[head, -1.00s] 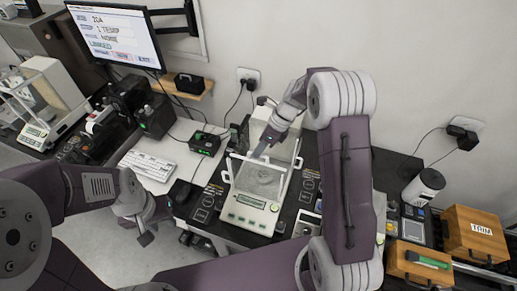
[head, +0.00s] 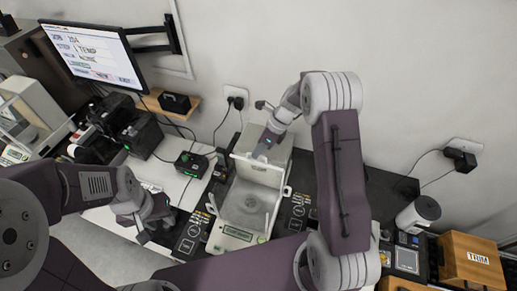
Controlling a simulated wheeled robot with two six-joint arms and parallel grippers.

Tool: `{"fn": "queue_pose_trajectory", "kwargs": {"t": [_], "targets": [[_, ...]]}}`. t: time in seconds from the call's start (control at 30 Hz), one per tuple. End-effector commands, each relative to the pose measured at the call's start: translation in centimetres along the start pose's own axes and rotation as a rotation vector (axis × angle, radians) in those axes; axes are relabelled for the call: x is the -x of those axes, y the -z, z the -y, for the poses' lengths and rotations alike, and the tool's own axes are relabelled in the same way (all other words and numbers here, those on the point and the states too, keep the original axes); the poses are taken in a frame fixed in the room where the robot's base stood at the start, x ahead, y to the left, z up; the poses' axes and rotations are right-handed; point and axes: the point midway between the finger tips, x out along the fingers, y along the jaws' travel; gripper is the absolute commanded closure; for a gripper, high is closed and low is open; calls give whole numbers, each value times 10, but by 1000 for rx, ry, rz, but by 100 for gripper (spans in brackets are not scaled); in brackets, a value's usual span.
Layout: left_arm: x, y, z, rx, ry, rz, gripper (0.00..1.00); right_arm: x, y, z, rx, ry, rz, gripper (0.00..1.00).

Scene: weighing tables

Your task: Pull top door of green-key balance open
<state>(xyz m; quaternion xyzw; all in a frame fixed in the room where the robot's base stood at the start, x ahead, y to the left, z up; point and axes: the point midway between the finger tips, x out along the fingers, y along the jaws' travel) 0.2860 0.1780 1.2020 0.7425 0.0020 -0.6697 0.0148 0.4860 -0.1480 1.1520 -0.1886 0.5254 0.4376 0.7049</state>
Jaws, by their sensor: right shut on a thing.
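The balance (head: 232,233) with green markings on its front stands on the dark bench in the middle of the view. Its round pan shows inside the chamber. The top door (head: 257,172), a pale framed panel, stands at the back of the chamber top, and the chamber looks open from above in front of it. My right gripper (head: 264,148) reaches over from behind and is shut at the top door's upper edge; its fingertips are partly hidden. My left gripper (head: 148,228) hangs left of the balance, away from it, and its finger gap is unclear.
A monitor (head: 93,54) and a small wall shelf (head: 172,103) are at the upper left. A black box with a green light (head: 190,162) sits left of the balance. A white cylinder (head: 418,213) and a wooden TRIM box (head: 472,262) stand at the right.

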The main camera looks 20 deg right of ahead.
Motion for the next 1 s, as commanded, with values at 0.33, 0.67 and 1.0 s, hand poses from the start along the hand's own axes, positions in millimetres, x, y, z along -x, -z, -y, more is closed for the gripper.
{"fn": "queue_pose_trajectory", "kwargs": {"t": [0.33, 0.67, 1.0], "targets": [[0, 0, 0, 0, 0, 0, 64, -1, 2, 0, 0, -2, -3, 67], [-5, 0, 0, 0, 0, 0, 64, 15, 1, 2, 2, 3, 1, 67], [-15, -2, 0, 0, 0, 0, 64, 81, 2, 2, 0, -1, -2, 67]]}}
